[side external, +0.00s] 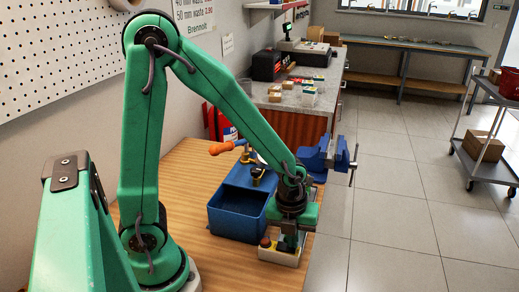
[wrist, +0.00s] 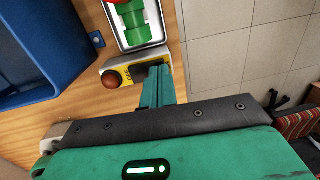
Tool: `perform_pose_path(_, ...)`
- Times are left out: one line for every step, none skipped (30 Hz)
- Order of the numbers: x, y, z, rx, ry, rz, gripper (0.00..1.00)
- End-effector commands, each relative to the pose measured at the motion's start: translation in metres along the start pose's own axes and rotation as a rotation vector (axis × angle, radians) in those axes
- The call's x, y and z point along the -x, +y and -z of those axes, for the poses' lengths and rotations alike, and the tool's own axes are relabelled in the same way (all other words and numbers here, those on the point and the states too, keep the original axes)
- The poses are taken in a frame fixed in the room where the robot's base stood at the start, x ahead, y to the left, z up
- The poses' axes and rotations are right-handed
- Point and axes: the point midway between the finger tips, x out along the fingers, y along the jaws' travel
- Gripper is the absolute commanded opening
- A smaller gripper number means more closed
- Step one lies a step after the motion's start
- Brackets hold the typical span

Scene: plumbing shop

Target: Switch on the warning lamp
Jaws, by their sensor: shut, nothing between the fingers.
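The warning lamp (wrist: 111,79) is a dark red-brown dome on a small box with a yellow panel (wrist: 126,72). It looks unlit in the wrist view. My gripper (wrist: 158,72) is shut and empty, with its fingertips over the dark part of the panel, right of the lamp. The fingers hide most of that part, and I cannot tell whether they touch it. In the side view my gripper (side external: 289,246) points down at a pale box (side external: 281,259) at the table's front right corner, with a small red dome beside it.
A white tray (wrist: 125,44) holding a green part (wrist: 135,20) and something red lies just beyond the lamp box. A blue bin (side external: 237,222) stands to the left. A blue vise (side external: 320,158) is behind on the table edge. The floor lies open to the right.

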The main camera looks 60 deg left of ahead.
Motion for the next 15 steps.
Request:
perform_pose_path(-0.0004, 0.0, 0.0002, 0.0, 0.0, 0.0, 0.0)
perform_pose_path(-0.0005, 0.0, 0.0002, 0.0, 0.0, 0.0, 0.0)
perform_pose_path(-0.0005, 0.0, 0.0001, 0.0, 0.0, 0.0, 0.0)
perform_pose_path(-0.0004, 0.0, 0.0001, 0.0, 0.0, 0.0, 0.0)
perform_pose_path(-0.0004, 0.0, 0.0001, 0.0, 0.0, 0.0, 0.0)
perform_pose_path(-0.0004, 0.0, 0.0001, 0.0, 0.0, 0.0, 0.0)
perform_pose_path(-0.0004, 0.0, 0.0001, 0.0, 0.0, 0.0, 0.0)
perform_pose_path(-0.0003, 0.0, 0.0001, 0.0, 0.0, 0.0, 0.0)
perform_pose_path(-0.0004, 0.0, 0.0001, 0.0, 0.0, 0.0, 0.0)
perform_pose_path(-0.0005, 0.0, 0.0001, 0.0, 0.001, -0.001, 0.0)
perform_pose_path(-0.0008, -0.0001, 0.0001, 0.0, 0.002, -0.003, 0.0)
perform_pose_path(-0.0014, -0.0003, 0.0002, -0.001, 0.005, -0.007, 0.0)
perform_pose_path(-0.0021, -0.0006, 0.0002, -0.001, 0.008, -0.011, 0.0)
perform_pose_path(-0.0031, -0.0008, 0.0003, -0.001, 0.012, -0.017, 0.0)
perform_pose_path(-0.0046, -0.0013, 0.0003, -0.002, 0.018, -0.025, 0.0)
